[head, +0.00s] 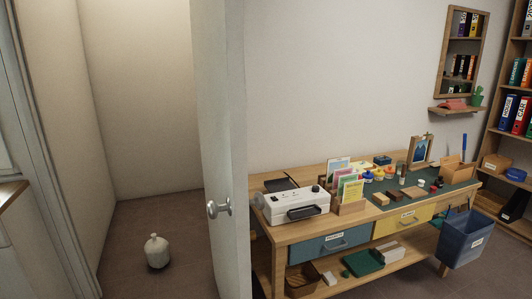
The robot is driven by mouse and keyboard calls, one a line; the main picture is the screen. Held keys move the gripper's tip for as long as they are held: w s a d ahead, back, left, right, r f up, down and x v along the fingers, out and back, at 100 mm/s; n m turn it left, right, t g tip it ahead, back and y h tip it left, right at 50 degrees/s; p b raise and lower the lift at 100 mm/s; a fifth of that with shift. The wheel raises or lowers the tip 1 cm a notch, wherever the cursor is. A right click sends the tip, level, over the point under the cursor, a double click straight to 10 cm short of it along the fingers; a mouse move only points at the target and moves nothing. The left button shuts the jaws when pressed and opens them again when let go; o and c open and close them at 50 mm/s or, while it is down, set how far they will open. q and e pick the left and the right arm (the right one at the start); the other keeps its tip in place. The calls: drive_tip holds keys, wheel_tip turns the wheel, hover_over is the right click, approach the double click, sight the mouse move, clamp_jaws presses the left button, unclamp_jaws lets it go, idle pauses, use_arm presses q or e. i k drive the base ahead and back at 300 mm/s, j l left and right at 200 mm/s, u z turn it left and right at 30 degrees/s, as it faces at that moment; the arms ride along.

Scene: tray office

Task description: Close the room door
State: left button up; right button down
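The room door (228,130) is white and stands ajar, swung toward me and seen nearly edge-on. Its round metal knob (213,209) faces left, and another knob (259,201) shows on the right side. The open doorway is left of the door, with a bare wall and brown floor beyond. Neither of my grippers is in view, so nothing of mine touches the door.
A pale jug (157,252) stands on the floor in the doorway opening. A wooden desk (284,233) with a white machine (297,206), drawers and small items stands right of the door. A blue bin (462,240) is at its right end.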

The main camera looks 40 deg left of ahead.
sight(217, 27)
drive_tip(key=i+l+u, duration=0.2)
drive_tip(key=u, duration=0.2)
drive_tip(key=i+l+u, duration=0.2)
drive_tip(key=u, duration=0.2)
drive_tip(key=i+l+u, duration=0.1)
drive_tip(key=l+u, duration=0.3)
drive_tip(key=i+l+u, duration=0.1)
drive_tip(key=l+u, duration=0.55)
drive_tip(key=u, duration=0.15)
drive_tip(key=i+l+u, duration=0.1)
drive_tip(key=l+u, duration=0.25)
drive_tip(key=l, duration=0.35)
